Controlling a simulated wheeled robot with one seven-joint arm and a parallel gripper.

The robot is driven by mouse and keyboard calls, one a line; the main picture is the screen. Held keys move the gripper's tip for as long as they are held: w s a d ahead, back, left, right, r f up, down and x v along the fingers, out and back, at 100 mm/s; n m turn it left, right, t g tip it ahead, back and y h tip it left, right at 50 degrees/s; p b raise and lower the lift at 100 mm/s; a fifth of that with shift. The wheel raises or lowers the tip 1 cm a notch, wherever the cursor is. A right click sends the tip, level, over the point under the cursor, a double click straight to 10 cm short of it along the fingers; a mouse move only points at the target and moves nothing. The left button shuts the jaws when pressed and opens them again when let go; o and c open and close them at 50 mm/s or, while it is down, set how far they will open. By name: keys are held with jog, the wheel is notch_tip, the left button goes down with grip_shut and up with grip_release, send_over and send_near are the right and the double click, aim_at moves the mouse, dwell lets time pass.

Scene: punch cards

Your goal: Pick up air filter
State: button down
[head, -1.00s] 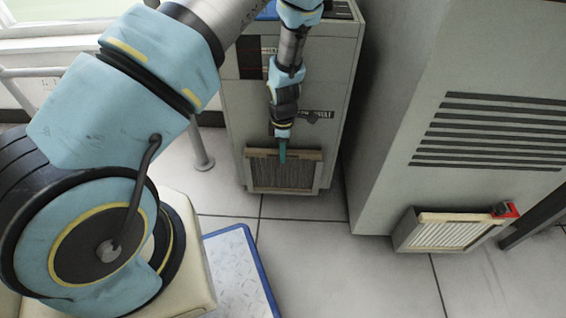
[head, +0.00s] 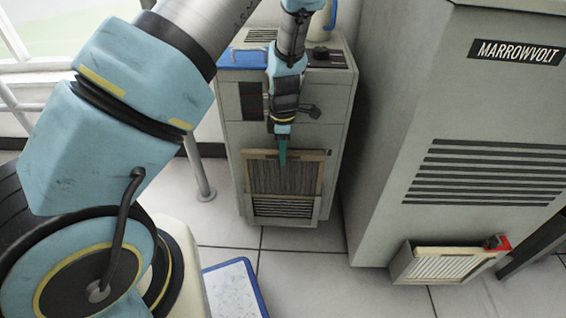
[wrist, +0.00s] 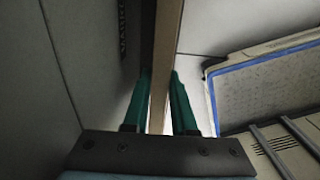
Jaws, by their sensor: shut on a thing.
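The air filter (head: 285,178) is a flat panel with a tan frame and a grey pleated face. It hangs upright in front of the grey cabinet, with dark vent slots visible just below it. My gripper (head: 282,156) points down, and its green fingers are shut on the filter's top edge. In the wrist view, the tan frame edge (wrist: 165,45) runs between the two green fingers of my gripper (wrist: 159,92). The filter's back is hidden.
A similar filter with a white pleated face (head: 441,267) sits low at the right cabinet (head: 470,90), with a red piece (head: 497,243) at its corner. A blue-edged panel (head: 232,288) lies at bottom centre. Clear tiled floor (head: 300,262) lies in front.

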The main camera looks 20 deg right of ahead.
notch_tip(320, 180, up, 4)
jog(key=shift+f+p, duration=0.1)
jog(key=shift+p, duration=0.4)
jog(key=s+a, duration=0.3)
jog(key=s, duration=0.5)
jog(key=s+a+b, duration=0.1)
jog(key=s+a, duration=0.3)
jog(key=s, duration=0.4)
jog(key=shift+s+a+f+b, duration=0.15)
jog(key=shift+a+f+b, duration=0.15)
jog(key=shift+f, duration=0.05)
jog(key=shift+r, duration=0.1)
jog(key=shift+r+p, duration=0.65)
jog(key=shift+p, duration=0.2)
